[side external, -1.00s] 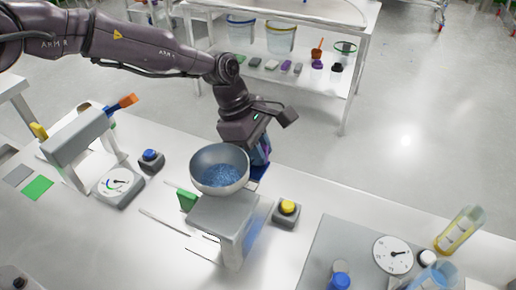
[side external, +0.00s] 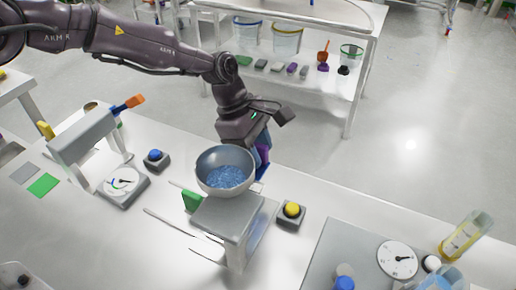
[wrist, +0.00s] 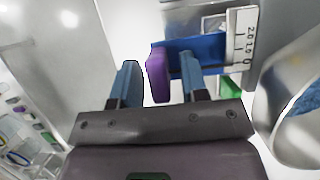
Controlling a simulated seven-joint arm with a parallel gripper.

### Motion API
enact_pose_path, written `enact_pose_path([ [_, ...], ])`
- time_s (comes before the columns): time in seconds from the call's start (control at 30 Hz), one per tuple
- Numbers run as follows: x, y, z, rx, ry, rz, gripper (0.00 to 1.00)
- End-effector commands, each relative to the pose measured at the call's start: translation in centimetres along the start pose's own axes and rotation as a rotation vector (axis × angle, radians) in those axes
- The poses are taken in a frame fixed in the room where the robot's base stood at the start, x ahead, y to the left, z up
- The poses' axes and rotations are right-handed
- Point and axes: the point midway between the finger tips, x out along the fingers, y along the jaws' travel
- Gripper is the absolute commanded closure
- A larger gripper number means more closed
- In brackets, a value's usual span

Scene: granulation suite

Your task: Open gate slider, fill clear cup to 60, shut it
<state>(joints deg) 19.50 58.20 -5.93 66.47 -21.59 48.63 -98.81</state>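A grey bowl-shaped hopper (side external: 207,181) holding blue granules stands on a grey stand (side external: 232,214) in the side view. In the wrist view, its rim (wrist: 270,120) is at the right. A blue slider (wrist: 213,48) with a purple handle (wrist: 158,76) lies beside a white scale (wrist: 243,38). My gripper (wrist: 158,85) is open, with one blue finger on each side of the purple handle. A gap shows between the left finger and the handle. In the side view, my gripper (side external: 262,150) is behind the hopper, its fingers partly hidden. I cannot identify the clear cup with certainty.
A yellow button (side external: 292,209) is right of the stand; a blue button (side external: 155,155) and a dial (side external: 123,183) are left. A grey panel (side external: 335,240) at right carries another dial (side external: 398,259).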

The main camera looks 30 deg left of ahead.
Motion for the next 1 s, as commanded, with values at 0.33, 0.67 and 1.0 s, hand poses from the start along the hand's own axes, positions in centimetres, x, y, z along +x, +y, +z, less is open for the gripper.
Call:
enact_pose_path([
  [0.33,-0.7,0.0,0.5,0.001,-0.002,0.001,0.6],
  [0.67,-3.8,0.0,1.8,0.001,-0.002,0.001,0.6],
  [1.0,-6.3,0.0,2.8,0.0,-0.002,0.002,0.6],
])
